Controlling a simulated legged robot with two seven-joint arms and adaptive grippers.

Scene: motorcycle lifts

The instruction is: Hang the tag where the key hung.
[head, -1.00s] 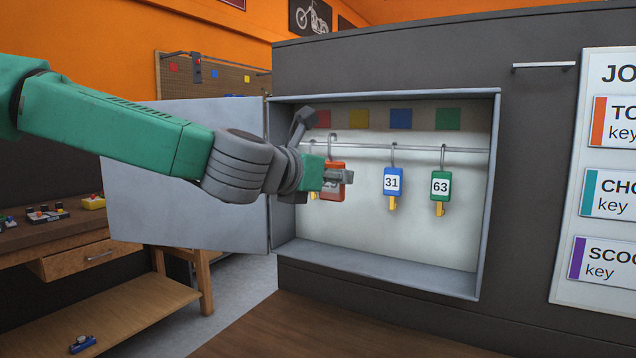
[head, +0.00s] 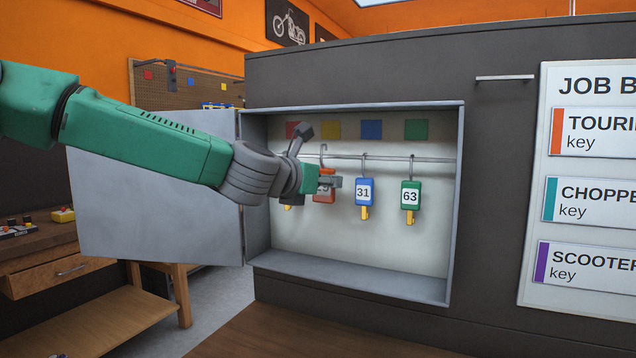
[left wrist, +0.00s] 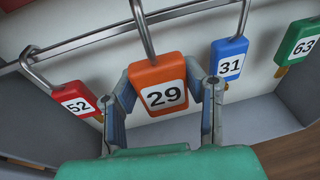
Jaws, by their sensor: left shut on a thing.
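The orange tag (left wrist: 155,72), numbered 29, is between the fingers of my left gripper (left wrist: 163,98), which is shut on it. It hangs from a grey hook (left wrist: 142,25) near the rail; I cannot tell whether the hook rests on it. In the head view the orange tag (head: 325,187) is partly hidden by my left gripper (head: 335,183), below the yellow square (head: 328,130). A blue tag 31 (head: 365,192) and green tag 63 (head: 410,196) hang right of it with keys. A red tag 52 (left wrist: 75,100) hangs left. My right gripper is out of view.
The rail (head: 435,160) crosses an open grey cabinet (head: 350,282), with red, yellow, blue and green squares behind. Its door (head: 150,215) stands open left. A job board (head: 540,270) is at right, a workbench (head: 100,320) at lower left.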

